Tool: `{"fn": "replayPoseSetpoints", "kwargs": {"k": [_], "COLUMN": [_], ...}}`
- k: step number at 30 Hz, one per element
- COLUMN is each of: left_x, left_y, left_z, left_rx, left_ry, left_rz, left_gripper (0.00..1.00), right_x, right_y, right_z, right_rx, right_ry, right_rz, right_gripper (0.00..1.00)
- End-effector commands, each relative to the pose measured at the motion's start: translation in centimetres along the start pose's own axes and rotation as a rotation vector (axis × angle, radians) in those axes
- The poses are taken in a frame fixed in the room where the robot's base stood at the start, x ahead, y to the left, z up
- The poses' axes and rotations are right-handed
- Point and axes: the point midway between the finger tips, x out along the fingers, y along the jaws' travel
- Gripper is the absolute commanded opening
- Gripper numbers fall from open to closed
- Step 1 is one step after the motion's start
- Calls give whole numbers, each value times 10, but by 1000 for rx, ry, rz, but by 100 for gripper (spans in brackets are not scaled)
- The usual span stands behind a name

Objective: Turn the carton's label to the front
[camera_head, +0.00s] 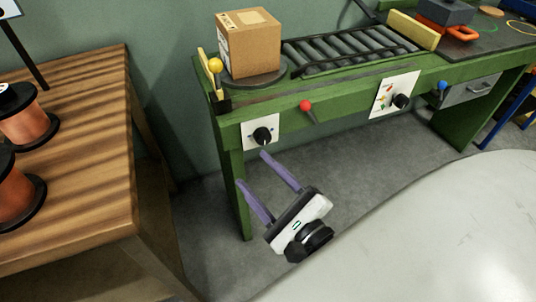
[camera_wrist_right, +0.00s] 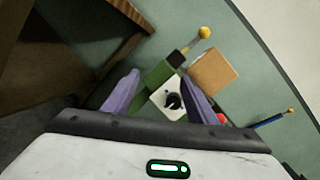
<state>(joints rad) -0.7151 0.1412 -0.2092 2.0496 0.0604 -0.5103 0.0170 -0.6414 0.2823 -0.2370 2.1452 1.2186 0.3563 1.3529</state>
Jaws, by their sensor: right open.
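A brown cardboard carton (camera_head: 250,44) stands upright on a dark round turntable (camera_head: 262,80) at the left end of the green bench (camera_head: 228,120). A small pale label shows high on its left-hand face. The carton also shows in the right wrist view (camera_wrist_right: 212,72), beyond the fingers. My right gripper (camera_head: 252,170) is open and empty, with its purple fingers pointing up toward the bench front. It is below and in front of the carton, near a black knob (camera_head: 263,136) on a white plate. In the right wrist view the knob (camera_wrist_right: 173,101) appears between the fingers. My left gripper is out of view.
A yellow-ball lever (camera_head: 215,65) stands left of the carton, and a roller conveyor (camera_head: 350,50) lies right of it. Red (camera_head: 306,105) and blue (camera_head: 442,86) ball handles stick out from the bench front. A wooden table (camera_head: 80,150) with copper spools (camera_head: 28,120) is at left.

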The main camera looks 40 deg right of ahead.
Motion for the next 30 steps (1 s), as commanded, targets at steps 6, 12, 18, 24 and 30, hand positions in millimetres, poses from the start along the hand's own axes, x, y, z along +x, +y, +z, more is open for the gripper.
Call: {"fn": "replayPoseSetpoints", "kwargs": {"k": [6,12,18,24,30], "left_x": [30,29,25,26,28], "left_y": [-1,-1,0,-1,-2], "left_z": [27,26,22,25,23], "left_rx": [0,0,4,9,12], "left_ry": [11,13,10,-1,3], "left_rz": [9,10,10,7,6], "left_gripper": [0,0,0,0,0], "right_x": [-2,3,35,70,91], "right_y": [-20,-28,-35,-41,-44], "right_z": [-59,-70,-74,-82,-87], "right_rx": [684,851,848,847,845], "right_ry": [77,98,95,96,98], "right_rz": [-206,-258,-257,-256,-255], "right_gripper": [52,52,52,52,52]}}
